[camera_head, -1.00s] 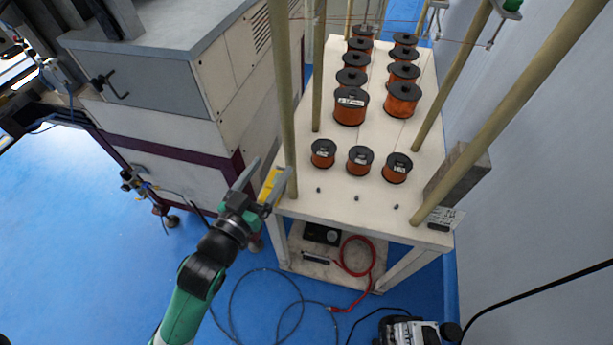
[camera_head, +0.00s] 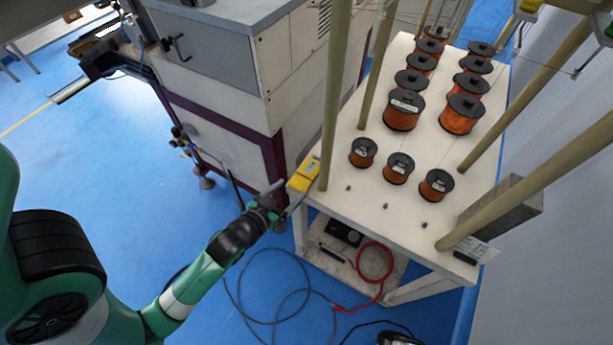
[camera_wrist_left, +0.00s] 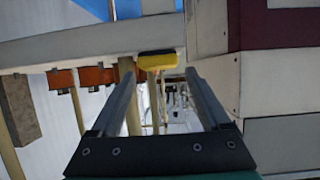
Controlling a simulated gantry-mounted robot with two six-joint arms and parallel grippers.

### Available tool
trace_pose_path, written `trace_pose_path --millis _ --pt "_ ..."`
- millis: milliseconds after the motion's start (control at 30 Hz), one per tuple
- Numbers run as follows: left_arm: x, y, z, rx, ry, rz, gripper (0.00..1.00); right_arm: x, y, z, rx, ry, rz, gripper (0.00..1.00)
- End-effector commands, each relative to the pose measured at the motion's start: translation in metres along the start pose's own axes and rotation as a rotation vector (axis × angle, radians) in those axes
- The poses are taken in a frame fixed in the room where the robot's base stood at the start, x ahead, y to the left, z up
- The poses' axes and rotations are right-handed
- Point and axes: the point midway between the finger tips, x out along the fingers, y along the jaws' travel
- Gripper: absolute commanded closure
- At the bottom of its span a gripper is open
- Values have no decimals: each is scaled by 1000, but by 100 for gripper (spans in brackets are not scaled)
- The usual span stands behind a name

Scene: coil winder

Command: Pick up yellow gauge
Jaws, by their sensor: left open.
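The yellow gauge (camera_head: 304,175) lies at the near left corner of the white table, beside a tan post. My left gripper (camera_head: 287,193) is open and empty, just off that corner, with its fingers pointing toward the gauge. In the left wrist view, the gauge (camera_wrist_left: 157,60) shows ahead of the spread fingers (camera_wrist_left: 160,72), on the edge of the table, nearer the middle of the gap. I see no contact between fingers and gauge. My right gripper is not in view.
The white table (camera_head: 372,208) carries several orange wire spools (camera_head: 403,110) and tall tan posts (camera_head: 336,95). A grey and white machine cabinet (camera_head: 215,75) stands close on the left. A red cable (camera_head: 374,262) lies on the lower shelf. Blue floor is open at left.

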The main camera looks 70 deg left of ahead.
Motion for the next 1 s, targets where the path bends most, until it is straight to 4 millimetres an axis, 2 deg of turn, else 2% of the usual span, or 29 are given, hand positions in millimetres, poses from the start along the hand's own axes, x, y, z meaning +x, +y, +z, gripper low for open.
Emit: trace_pose_path --millis 100,367,633,1000 --pt "6 0 1 -1 1 0 20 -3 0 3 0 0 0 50" --pt "48 2 2 -1 1 0 20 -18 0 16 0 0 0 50" --pt "51 2 0 0 -1 0 20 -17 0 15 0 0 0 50" --pt "51 2 0 0 0 1 87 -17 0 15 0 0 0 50"
